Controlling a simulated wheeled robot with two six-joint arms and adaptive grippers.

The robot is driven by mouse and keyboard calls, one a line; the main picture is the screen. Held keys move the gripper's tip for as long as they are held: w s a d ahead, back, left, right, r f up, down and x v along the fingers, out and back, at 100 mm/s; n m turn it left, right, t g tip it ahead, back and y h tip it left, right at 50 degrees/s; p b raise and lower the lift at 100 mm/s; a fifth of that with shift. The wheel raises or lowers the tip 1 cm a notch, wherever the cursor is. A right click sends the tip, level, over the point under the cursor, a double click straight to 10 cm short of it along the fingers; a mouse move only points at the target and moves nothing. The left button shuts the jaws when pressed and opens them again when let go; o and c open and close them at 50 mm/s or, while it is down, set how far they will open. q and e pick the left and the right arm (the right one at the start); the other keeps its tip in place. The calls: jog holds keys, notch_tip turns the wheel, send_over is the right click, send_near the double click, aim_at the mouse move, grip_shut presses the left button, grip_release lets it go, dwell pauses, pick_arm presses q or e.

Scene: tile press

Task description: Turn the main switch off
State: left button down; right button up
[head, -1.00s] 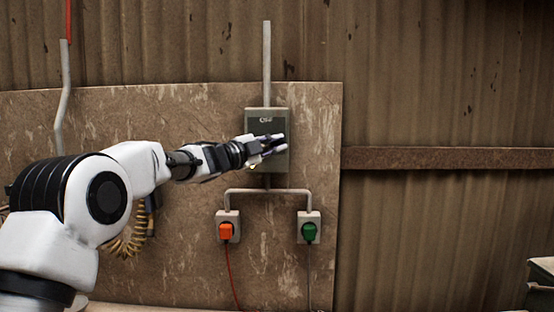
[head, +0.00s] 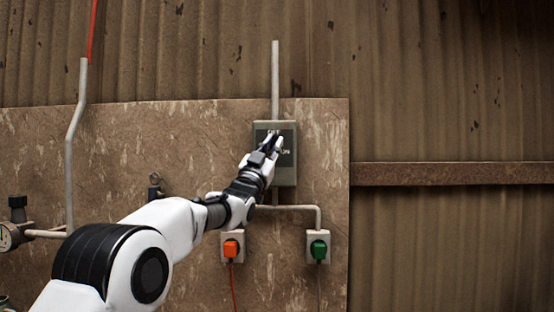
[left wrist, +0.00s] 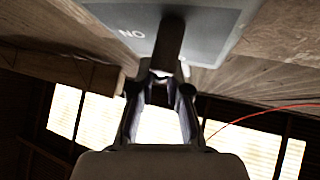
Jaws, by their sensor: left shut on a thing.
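The main switch is a grey-green box (head: 288,172) on the wall board, with a dark front plate and light lettering at its top and right. My left gripper (head: 273,143) reaches it from the lower left and covers part of the plate. In the left wrist view, its fingers (left wrist: 160,85) are shut on the switch's dark lever (left wrist: 169,45). The lettering "ON" shows upside down beside the lever on the grey plate (left wrist: 205,30). The lever's exact angle is hidden by the gripper in the head view. My right gripper is out of view.
A conduit (head: 275,80) rises above the box. A rusty rail (head: 450,175) crosses the wall at right.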

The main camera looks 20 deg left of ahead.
pick_arm(q)
jog(key=shift+a+f+n+t+y+b, duration=0.1)
jog(key=shift+a+n+t+y+b, duration=0.1)
jog(key=shift+n+y, duration=0.95)
jog(key=shift+a+f+n+t+y+b, duration=0.1)
jog(key=shift+a+n+t+y+b, duration=0.1)
jog(key=shift+n+y, duration=0.95)
jog(key=shift+a+f+n+t+y+b, duration=0.1)
jog(key=shift+a+n+t+y+b, duration=0.1)
jog(key=shift+n+y, duration=0.9)
jog(key=shift+s+r+n, duration=0.1)
jog(key=shift+n, duration=0.2)
jog(key=c, duration=1.2)
grip_release()
jog(key=shift+o, duration=0.2)
jog(key=shift+r, duration=0.1)
jog(key=a+v, duration=0.1)
jog(key=v, duration=1.1)
jog(key=shift+d, duration=0.45)
